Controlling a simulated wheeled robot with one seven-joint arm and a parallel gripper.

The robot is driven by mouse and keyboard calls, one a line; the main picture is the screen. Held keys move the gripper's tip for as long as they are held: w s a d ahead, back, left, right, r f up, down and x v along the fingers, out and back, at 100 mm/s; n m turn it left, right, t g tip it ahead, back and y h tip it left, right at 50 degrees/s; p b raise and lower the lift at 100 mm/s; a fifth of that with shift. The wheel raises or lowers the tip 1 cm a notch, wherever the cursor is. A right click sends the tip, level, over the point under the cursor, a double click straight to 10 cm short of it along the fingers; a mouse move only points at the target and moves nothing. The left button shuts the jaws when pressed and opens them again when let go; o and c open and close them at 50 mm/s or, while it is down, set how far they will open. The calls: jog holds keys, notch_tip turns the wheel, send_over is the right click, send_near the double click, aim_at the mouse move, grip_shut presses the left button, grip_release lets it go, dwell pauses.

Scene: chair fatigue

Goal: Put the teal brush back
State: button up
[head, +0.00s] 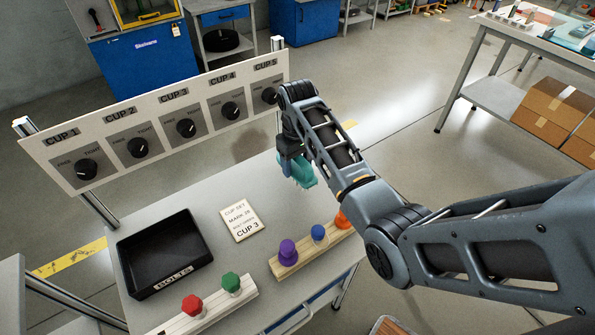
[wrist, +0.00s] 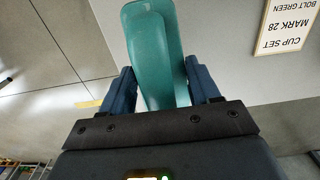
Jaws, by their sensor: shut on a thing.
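The teal brush (head: 303,172) is held in my gripper (head: 292,160) above the far right part of the grey table (head: 185,215). In the wrist view the teal brush (wrist: 155,55) stands between the two blue fingers of my gripper (wrist: 160,90), which are shut on it. The brush's rounded end points away from the gripper. It appears clear of the table top. My arm hides part of the table's right side.
A panel of cup dials (head: 186,128) stands along the table's back. A black bin marked BOLTS (head: 165,252) and a card (head: 241,220) lie on the table.

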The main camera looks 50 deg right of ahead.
aim_at(298, 167)
jog(key=shift+f, duration=1.9)
jog(key=shift+f, duration=0.15)
jog(key=o, duration=1)
notch_tip(298, 167, up, 12)
jog(key=shift+r, duration=0.2)
